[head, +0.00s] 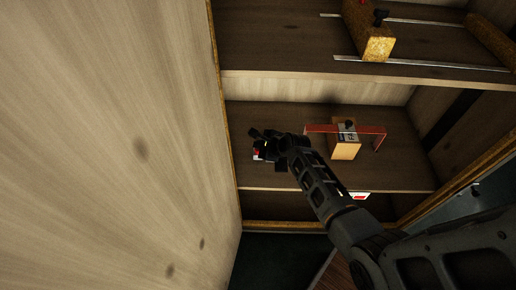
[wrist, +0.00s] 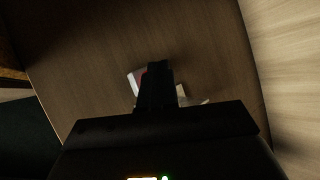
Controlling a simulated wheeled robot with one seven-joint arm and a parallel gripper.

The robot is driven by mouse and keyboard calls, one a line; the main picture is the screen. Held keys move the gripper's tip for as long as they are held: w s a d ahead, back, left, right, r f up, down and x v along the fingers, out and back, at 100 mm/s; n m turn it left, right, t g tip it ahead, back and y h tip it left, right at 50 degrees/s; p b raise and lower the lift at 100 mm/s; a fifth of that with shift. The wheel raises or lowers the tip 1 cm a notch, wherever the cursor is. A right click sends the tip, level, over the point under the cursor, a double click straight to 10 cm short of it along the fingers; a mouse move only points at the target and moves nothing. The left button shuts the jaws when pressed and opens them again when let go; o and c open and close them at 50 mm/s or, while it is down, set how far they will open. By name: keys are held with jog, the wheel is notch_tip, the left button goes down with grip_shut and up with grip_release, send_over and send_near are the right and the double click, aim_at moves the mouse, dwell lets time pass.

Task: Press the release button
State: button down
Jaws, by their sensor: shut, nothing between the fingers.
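My gripper (head: 266,143) is shut and empty over the left part of the middle shelf. A small white and red piece (head: 257,154) shows right by the fingers; it may be the release button, but most of it is hidden. In the wrist view my shut fingers (wrist: 156,85) cover its middle, with a white and red edge (wrist: 136,82) to the left and a pale bit to the right. I cannot tell whether the fingers touch it.
A wooden block (head: 345,151) with a dark knob stands under a red bracket (head: 373,131) right of my gripper. A yellowish block (head: 378,47) and metal rails are on the shelf above. A pale wooden wall (head: 120,140) closes the left side. A red-white label (head: 360,196) shows below.

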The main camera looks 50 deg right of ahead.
jog(key=shift+f, duration=0.35)
jog(key=shift+r, duration=0.15)
dwell(0.4)
jog(key=shift+r+p, duration=0.9)
jog(key=shift+p, duration=0.15)
notch_tip(320, 180, up, 5)
jog(key=p, duration=0.5)
jog(key=shift+p, duration=0.35)
jog(key=shift+s, duration=0.1)
